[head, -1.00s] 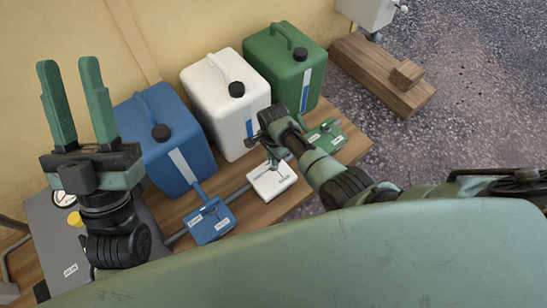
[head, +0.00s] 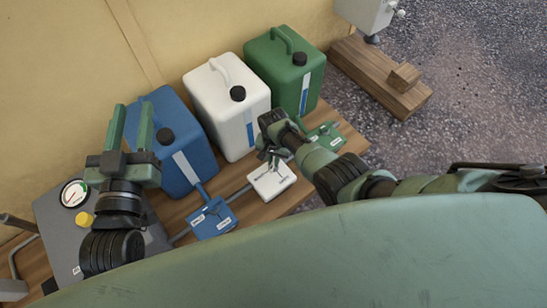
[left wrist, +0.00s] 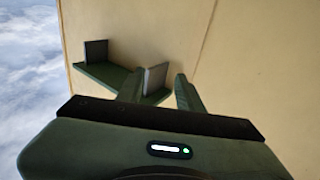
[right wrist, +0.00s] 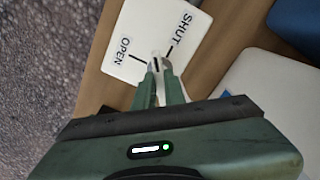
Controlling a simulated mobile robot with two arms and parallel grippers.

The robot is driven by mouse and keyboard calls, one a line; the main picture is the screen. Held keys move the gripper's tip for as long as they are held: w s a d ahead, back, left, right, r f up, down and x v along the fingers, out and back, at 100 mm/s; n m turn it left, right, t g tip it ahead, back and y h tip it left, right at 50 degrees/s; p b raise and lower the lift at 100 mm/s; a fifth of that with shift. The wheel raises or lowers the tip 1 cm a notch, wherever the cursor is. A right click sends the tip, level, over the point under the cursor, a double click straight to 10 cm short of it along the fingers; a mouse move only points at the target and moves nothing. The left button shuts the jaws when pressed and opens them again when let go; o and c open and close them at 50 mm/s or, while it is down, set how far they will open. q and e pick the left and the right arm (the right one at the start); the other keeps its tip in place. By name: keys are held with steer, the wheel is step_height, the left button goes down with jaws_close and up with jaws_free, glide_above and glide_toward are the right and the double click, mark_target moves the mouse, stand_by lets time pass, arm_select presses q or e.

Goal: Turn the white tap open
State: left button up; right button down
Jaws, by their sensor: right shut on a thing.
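The white tap's plate (head: 270,183) lies on the wooden bench in front of the white canister; the right wrist view shows it (right wrist: 125,62) with OPEN and SHUT labels and a dark line by each. My right gripper (right wrist: 163,72) is shut on the small pale lever of the white tap (right wrist: 156,56), at the plate's edge. The fingertips hide part of the lever, so its exact angle is unclear. My left gripper (head: 131,128) is open and empty, raised in front of the blue canister; its parted fingers also show in the left wrist view (left wrist: 160,90).
Blue (head: 178,150), white (head: 228,107) and green (head: 285,72) canisters stand along the wall. A blue tap plate (head: 213,219) and a green one (head: 323,138) flank the white plate. A grey box with a gauge (head: 74,193) sits at left.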

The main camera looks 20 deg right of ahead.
steer(key=n, duration=0.3)
steer(key=shift+n+p, duration=0.4)
steer(key=shift+n, duration=0.5)
steer(key=n, duration=0.2)
steer(key=shift+n, duration=0.3)
arm_select(q)
step_height(320, 180, down, 7)
steer(key=s+a+g+y, duration=0.1)
steer(key=g, duration=0.2)
steer(key=shift+s+a+r+g+y, duration=0.15)
steer(key=shift+g+y, duration=0.15)
steer(key=shift+g, duration=0.1)
arm_select(e)
steer(key=shift+n, duration=1.6)
steer(key=c, duration=1.5)
jaws_free()
arm_select(q)
steer(key=shift+p, duration=0.3)
